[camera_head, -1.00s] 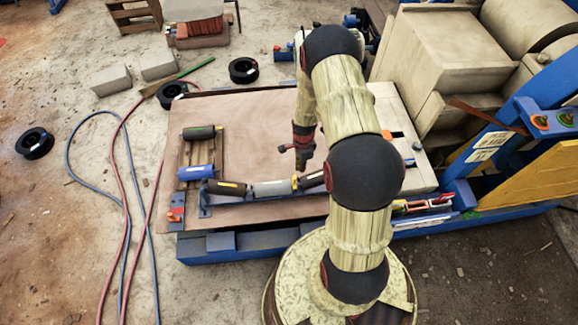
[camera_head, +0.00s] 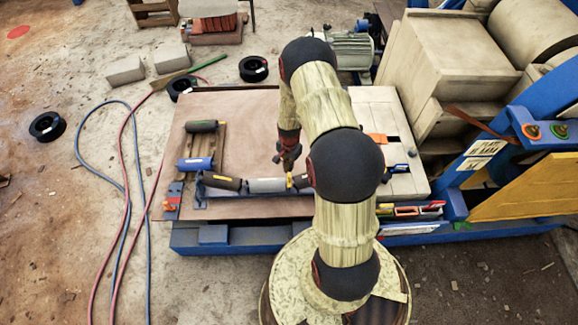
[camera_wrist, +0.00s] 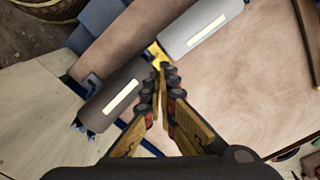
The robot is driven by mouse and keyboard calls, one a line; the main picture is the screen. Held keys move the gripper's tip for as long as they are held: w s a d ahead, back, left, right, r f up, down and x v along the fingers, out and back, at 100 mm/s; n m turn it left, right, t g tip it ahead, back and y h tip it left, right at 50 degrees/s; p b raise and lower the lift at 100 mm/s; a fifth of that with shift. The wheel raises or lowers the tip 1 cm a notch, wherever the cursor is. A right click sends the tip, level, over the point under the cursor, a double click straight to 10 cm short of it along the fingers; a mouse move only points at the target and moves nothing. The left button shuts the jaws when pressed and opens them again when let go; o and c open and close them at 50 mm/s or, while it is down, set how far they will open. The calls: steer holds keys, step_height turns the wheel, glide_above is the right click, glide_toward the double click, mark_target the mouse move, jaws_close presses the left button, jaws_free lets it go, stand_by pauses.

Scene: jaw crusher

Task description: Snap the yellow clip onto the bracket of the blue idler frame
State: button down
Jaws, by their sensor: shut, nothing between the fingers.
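The blue idler frame (camera_head: 200,197) lies along the front of the wooden board and carries a dark left roller (camera_head: 222,182), a grey middle roller (camera_head: 266,185) and a dark right roller (camera_head: 301,181). The small yellow clip (camera_head: 289,181) sits at the joint between the grey and right dark rollers; it also shows in the wrist view (camera_wrist: 154,51). My gripper (camera_head: 288,163) is shut and empty, with its tips just above and beside the clip. In the wrist view my fingertips (camera_wrist: 160,82) partly cover the joint. Whether the clip is seated on the bracket cannot be told.
A pallet at the board's left bears a dark roller (camera_head: 202,127) and a blue roller (camera_head: 195,164). Red and yellow tools (camera_head: 408,210) lie at right. The crusher (camera_head: 455,60) bounds the right side. The board's middle (camera_head: 240,130) is clear.

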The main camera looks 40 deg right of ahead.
mark_target(289, 175)
steer(key=shift+f+b, duration=1)
steer(key=shift+f, duration=0.9)
steer(key=shift+f+b, duration=0.3)
steer(key=shift+f, duration=0.15)
steer(key=shift+r, duration=0.15)
steer(key=shift+r+p, duration=1.1)
steer(key=shift+r, duration=0.4)
step_height(289, 175, up, 12)
steer(key=shift+f, duration=0.15)
